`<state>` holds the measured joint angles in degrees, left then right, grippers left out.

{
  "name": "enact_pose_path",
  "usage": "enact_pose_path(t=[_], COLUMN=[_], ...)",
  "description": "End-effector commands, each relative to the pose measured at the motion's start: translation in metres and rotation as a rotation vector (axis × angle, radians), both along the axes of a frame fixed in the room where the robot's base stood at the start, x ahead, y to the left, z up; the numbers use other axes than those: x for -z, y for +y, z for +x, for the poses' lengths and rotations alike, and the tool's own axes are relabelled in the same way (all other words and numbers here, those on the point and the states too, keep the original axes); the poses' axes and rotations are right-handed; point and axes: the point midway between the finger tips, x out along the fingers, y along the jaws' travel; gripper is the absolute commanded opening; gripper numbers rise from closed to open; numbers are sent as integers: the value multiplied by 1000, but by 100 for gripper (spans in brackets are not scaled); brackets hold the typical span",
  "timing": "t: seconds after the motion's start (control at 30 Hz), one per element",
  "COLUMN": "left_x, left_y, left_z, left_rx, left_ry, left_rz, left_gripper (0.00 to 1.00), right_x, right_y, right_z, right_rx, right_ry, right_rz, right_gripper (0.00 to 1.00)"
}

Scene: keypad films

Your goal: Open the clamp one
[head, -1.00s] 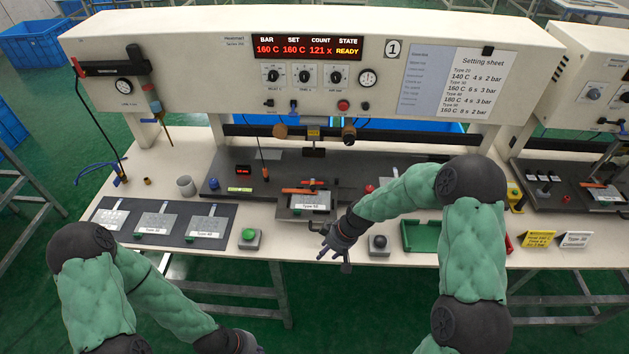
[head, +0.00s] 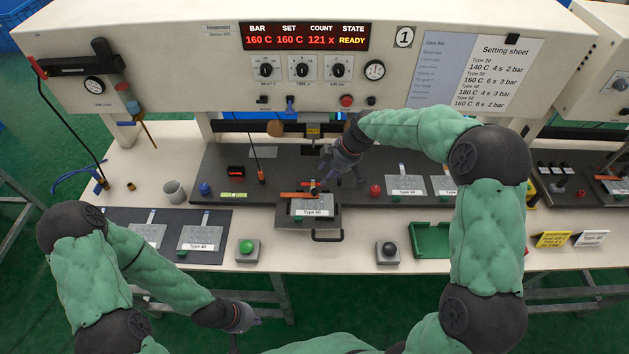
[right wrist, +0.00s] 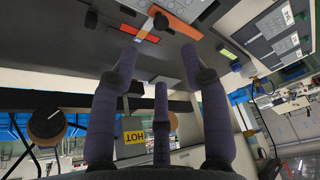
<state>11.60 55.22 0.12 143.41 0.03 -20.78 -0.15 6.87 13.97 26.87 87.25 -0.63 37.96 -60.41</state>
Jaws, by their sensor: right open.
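The clamp (head: 298,195), with an orange bar, lies across a grey film plate labelled Type 60 (head: 311,212) in the middle of the bench. The orange bar (right wrist: 186,26) and a black knob show at the top of the right wrist view. My right gripper (head: 340,182) is open, just above and to the right of the clamp. In the right wrist view its fingers (right wrist: 159,60) are spread and empty, with the bar beyond their tips. My left gripper (head: 246,320) hangs low in front of the bench; its fingers are too small to read.
The heating press head with a HOT label (right wrist: 134,136) is close to my right fingers. A green button (head: 246,246) and a black button (head: 386,248) stand at the front edge. A green tray (head: 430,240) is to the right. More film plates lie left and right.

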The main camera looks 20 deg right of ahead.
Motion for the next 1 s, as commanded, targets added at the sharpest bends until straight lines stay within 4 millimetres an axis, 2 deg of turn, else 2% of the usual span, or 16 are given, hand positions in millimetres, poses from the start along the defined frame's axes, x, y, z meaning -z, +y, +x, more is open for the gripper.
enact_pose_path(t=[0.5, 0.7, 1.0], left_x=[7, 8, 8], left_y=[0, 0, 0], left_z=[0, 0, 0], left_rx=[0, 0, 0], left_ry=[1, 1, 1], left_rz=[0, 0, 0], left_gripper=[0, 0, 0], right_x=[77, 92, 95], right_y=[25, 30, 31], right_z=[19, 23, 24], right_rx=[0, 1, 2], right_ry=[3, 0, 1], right_rz=[1, 0, 0], right_gripper=[46, 46, 46])
